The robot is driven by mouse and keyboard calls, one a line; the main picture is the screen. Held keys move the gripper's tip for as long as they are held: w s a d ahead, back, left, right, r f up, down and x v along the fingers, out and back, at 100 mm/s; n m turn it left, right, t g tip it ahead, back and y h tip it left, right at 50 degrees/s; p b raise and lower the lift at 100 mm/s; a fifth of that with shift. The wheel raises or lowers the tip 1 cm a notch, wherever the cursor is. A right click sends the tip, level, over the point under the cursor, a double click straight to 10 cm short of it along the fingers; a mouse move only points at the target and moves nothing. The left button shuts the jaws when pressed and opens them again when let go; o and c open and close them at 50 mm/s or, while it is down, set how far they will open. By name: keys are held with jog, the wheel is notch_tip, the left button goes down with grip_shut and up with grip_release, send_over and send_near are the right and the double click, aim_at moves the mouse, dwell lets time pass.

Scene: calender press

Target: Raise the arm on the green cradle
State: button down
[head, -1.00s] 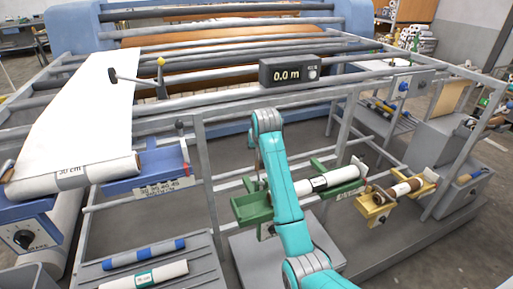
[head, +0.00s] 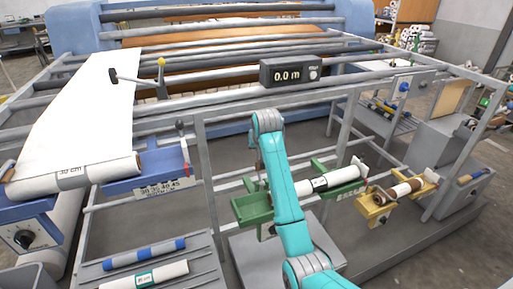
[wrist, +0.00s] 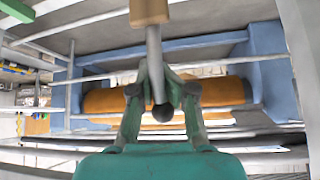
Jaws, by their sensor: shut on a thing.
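The green cradle (head: 254,208) is in the middle of the head view, partly behind my teal arm. A white roll (head: 343,176) with a black band lies on its right part. In the wrist view my gripper (wrist: 160,88) is shut on a grey rod (wrist: 154,50). The rod has a dark ball knob (wrist: 163,112) at one end and a tan block (wrist: 149,12) at the other. I take this rod to be the cradle's arm. My gripper and the rod are hidden behind my arm in the head view.
A yellow cradle (head: 375,212) with a brown-and-white roll stands just right. A blue cradle (head: 160,170) with a wide white roll is at left. Grey frame rails and a display (head: 290,70) reading 0.0 m lie behind. Blue-banded and white rolls rest on a front-left rack.

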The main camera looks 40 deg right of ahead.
jog(key=shift+w+a+r, duration=0.2)
jog(key=shift+w+r, duration=0.05)
jog(key=shift+r, duration=0.3)
jog(key=c, duration=1.3)
grip_release()
jog(key=shift+o, duration=0.5)
jog(key=shift+a+f, duration=0.1)
jog(key=shift+s+f, duration=0.1)
jog(key=shift+f, duration=0.05)
jog(key=v, duration=1.2)
jog(key=shift+s+f, duration=0.1)
